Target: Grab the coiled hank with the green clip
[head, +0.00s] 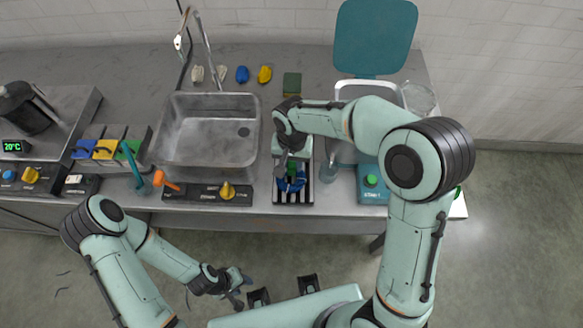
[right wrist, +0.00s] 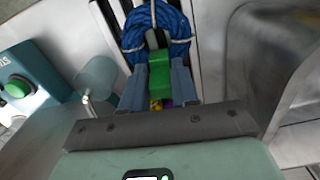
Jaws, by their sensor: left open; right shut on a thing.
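The coiled hank is a blue cord coil (head: 291,185) with a green clip (head: 292,168), at the black slotted rack (head: 309,187) right of the sink. In the right wrist view the blue coil (right wrist: 176,22) lies just beyond the green clip (right wrist: 157,72). My right gripper (right wrist: 158,78) is shut on the green clip, one finger on each side. I cannot tell whether the hank touches the rack. Something yellow and purple shows small behind the clip. My left gripper (head: 243,289) is open and empty, low in front of the counter.
A metal sink (head: 170,133) stands left of the rack. A clear cup (head: 342,158) and a teal device with a green button (head: 371,181) stand close on the right. Small blue (head: 242,74) and yellow (head: 265,74) items lie behind. Counter space beyond the sink is partly clear.

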